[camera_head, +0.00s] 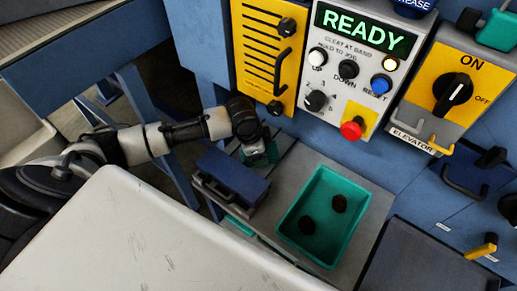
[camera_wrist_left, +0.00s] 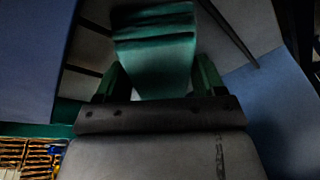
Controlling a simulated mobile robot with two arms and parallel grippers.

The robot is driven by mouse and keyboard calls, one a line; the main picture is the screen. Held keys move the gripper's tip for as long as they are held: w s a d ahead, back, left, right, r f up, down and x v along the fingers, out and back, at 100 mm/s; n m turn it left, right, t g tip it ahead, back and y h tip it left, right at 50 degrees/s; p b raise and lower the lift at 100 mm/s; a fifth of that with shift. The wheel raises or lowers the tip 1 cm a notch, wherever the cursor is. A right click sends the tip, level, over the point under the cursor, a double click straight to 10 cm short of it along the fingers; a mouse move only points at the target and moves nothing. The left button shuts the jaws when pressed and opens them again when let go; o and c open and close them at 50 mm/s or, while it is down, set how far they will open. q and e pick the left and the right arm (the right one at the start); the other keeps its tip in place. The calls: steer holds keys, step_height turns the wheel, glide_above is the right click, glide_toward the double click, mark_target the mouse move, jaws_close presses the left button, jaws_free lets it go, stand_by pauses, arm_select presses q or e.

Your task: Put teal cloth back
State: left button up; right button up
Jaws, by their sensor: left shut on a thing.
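The teal cloth (camera_wrist_left: 155,52) shows in the left wrist view as a folded, layered piece between the two fingers of my left gripper (camera_wrist_left: 156,82). In the head view my left gripper (camera_head: 260,146) is at the end of the arm from the left, below the yellow slotted panel. It is shut on the cloth, and a small teal part of the cloth (camera_head: 262,156) shows under it, over the grey shelf. Most of the cloth is hidden by the gripper in the head view. My right gripper is not in view.
A dark blue box with a handle (camera_head: 232,178) is just below-left of the gripper. A teal tray (camera_head: 287,222) with two dark lumps stands to the right. The control panel (camera_head: 338,75) reads READY. A teal object (camera_head: 497,32) is at the upper right. A pale surface (camera_head: 150,240) fills the front.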

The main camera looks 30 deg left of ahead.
arm_select(q)
steer(key=o, duration=0.8)
steer(key=shift+f, duration=0.1)
steer(key=shift+o, duration=0.2)
steer(key=shift+a+r, duration=0.1)
steer(key=shift+r, duration=0.25)
steer(key=p+v, duration=0.2)
steer(key=v, duration=0.9)
steer(key=shift+r, duration=0.25)
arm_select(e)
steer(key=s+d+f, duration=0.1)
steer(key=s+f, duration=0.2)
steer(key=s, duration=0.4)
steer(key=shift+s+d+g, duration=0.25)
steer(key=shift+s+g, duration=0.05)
arm_select(q)
steer(key=shift+s, duration=0.1)
